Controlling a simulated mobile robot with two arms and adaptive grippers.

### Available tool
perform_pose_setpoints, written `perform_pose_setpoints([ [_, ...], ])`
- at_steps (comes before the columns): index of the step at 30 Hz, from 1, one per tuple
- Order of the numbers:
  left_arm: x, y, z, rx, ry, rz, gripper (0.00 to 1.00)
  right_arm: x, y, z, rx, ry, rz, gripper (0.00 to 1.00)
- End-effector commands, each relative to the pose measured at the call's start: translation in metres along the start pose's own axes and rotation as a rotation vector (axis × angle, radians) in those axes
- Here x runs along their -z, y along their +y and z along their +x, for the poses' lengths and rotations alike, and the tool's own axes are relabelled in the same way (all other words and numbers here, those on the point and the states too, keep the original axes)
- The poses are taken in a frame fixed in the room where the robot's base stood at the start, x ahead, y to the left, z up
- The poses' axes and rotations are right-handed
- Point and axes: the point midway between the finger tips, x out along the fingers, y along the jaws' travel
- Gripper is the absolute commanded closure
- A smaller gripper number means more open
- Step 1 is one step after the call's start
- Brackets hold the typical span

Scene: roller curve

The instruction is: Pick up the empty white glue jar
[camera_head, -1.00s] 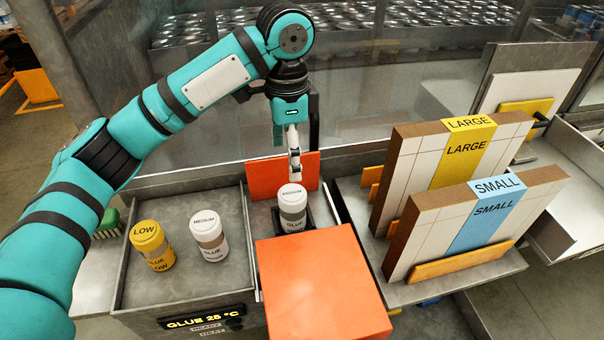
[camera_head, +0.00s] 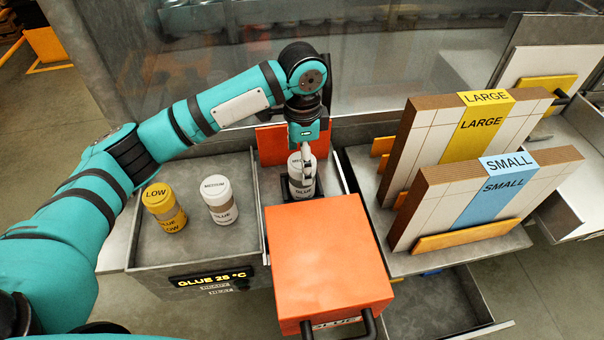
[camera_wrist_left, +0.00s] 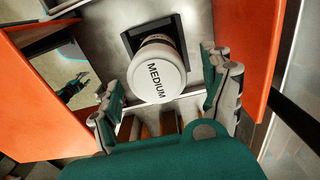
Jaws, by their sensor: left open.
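A white glue jar with a grey band and a lid marked MEDIUM (camera_head: 296,185) stands upright in a dark square holder behind the orange box. In the left wrist view its white lid (camera_wrist_left: 157,72) lies between and just beyond the fingers. My left gripper (camera_wrist_left: 168,98) is open around the jar's line, with a finger on either side. In the head view the left gripper (camera_head: 306,160) is over the jar and partly covers it. A second white MEDIUM jar (camera_head: 219,200) and a yellow LOW jar (camera_head: 164,208) stand in the grey tray at left. My right gripper is out of view.
The orange box (camera_head: 325,255) stands directly in front of the jar, and an orange panel (camera_head: 280,146) rises behind it. Panels marked LARGE (camera_head: 470,140) and SMALL (camera_head: 480,200) stand at right. The grey tray (camera_head: 185,250) has bare room around its jars.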

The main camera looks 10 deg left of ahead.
Motion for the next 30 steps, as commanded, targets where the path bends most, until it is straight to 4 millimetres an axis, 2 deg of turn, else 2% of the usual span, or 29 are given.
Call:
perform_pose_setpoints([
  [6,-0.003,0.003,0.029,-0.004,-0.004,0.0,0.18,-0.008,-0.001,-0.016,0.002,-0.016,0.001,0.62],
  [9,-0.002,0.003,0.042,-0.002,-0.003,-0.001,0.18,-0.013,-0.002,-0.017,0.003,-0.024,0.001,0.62],
  [12,-0.002,0.003,0.049,-0.001,-0.003,0.0,0.18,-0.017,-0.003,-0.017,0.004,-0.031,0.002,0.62],
  [19,-0.002,0.003,0.05,0.0,-0.002,0.001,0.2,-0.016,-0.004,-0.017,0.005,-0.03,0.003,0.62],
  [30,-0.002,0.003,0.049,0.0,-0.001,0.001,0.68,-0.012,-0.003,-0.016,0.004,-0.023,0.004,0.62],
])
